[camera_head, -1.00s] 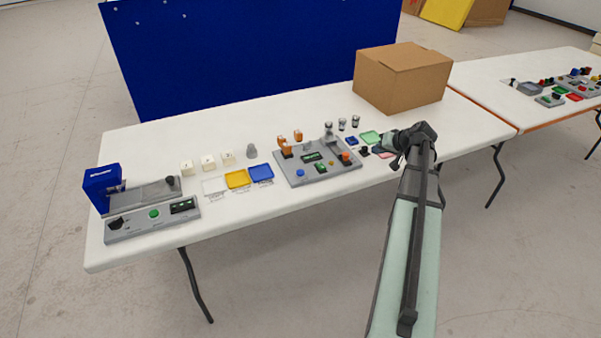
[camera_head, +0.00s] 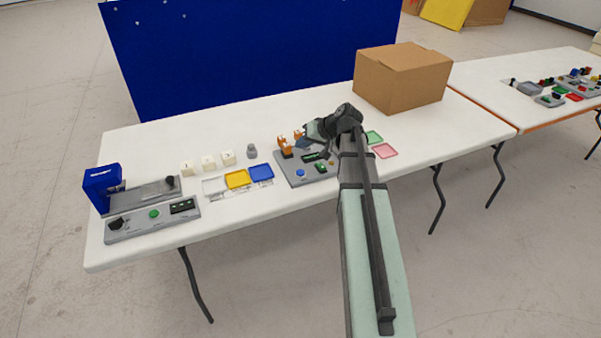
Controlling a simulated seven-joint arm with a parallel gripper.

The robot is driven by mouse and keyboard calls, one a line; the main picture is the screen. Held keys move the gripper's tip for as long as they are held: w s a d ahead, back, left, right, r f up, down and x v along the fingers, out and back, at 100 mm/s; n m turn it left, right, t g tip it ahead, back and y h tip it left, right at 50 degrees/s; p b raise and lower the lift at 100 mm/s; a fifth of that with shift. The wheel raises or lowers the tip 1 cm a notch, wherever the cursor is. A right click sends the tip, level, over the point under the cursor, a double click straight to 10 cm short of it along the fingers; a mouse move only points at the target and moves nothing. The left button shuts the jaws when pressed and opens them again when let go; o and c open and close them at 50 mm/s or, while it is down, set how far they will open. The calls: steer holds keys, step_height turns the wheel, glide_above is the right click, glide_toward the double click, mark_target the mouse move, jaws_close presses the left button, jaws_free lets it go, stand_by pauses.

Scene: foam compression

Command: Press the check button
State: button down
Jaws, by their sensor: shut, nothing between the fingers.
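The middle grey panel (camera_head: 292,178) has a blue button (camera_head: 300,173) at its front left and a small display beside the gripper. The left grey panel (camera_head: 130,229) has a green button (camera_head: 154,214), a black knob (camera_head: 116,223) and a dark display (camera_head: 182,206). I cannot read which button is the check button. My gripper (camera_head: 305,143) is shut and empty above the back of the middle panel, near the orange parts (camera_head: 286,150). My gripper and arm hide the right part of that panel.
White cubes (camera_head: 208,162), a grey weight (camera_head: 252,151), yellow (camera_head: 237,179) and blue (camera_head: 261,173) trays lie between the panels. A cardboard box (camera_head: 402,78) stands at the back right. Green (camera_head: 374,137) and pink (camera_head: 384,151) trays lie right of my arm.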

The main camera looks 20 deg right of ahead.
mark_target(303, 173)
steer(key=shift+f, duration=0.15)
steer(key=shift+f, duration=4.25)
steer(key=shift+f, duration=0.85)
steer(key=shift+r, duration=0.85)
steer(key=shift+r, duration=0.1)
steer(key=shift+r, duration=2.4)
